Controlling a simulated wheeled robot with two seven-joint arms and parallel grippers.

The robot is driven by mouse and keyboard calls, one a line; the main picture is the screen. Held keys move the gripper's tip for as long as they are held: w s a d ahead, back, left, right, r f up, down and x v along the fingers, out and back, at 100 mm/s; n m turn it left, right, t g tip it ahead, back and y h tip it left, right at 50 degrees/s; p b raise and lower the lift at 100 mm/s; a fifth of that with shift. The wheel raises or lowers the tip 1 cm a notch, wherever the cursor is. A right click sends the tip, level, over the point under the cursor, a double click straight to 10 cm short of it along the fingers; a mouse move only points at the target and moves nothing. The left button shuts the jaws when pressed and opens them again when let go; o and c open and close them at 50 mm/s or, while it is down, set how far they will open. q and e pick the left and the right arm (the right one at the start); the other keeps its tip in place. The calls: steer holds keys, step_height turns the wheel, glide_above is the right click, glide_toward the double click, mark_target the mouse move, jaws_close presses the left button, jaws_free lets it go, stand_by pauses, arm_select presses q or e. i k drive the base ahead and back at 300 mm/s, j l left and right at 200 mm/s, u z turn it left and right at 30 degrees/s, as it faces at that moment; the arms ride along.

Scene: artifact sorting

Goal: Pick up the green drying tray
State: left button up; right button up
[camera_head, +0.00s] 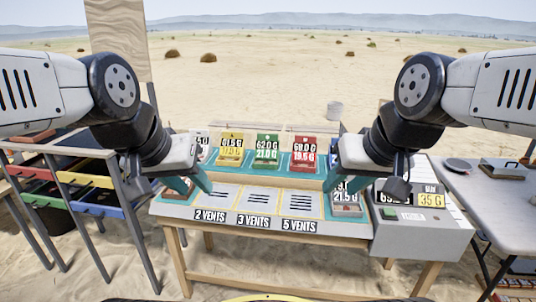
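Coloured trays sit in a metal-framed rack at the left of the head view. A green tray (30,172) shows there below a red one, partly hidden by the rack frame. My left gripper (191,181) is over the left end of the central table, to the right of the rack and apart from the green tray. Its teal fingers are spread and nothing shows between them. My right gripper (348,182) hangs over the right end of the same table. Its fingers also look spread, partly hidden by the wrist.
The central table (222,222) carries vent-labelled pads and upright yellow, green and red weight cards (267,147). A grey scale (428,237) stands at its right end. A pale side table (500,190) is at the far right. Sand shows between rack and table.

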mark_target(266, 156)
steer(key=i+j, duration=0.35)
steer(key=i, duration=0.15)
steer(key=i+j+u, duration=0.1)
steer(key=i+j, duration=0.3)
steer(key=i+j+u, duration=0.1)
steer(key=i+j, duration=0.2)
steer(key=i, duration=0.3)
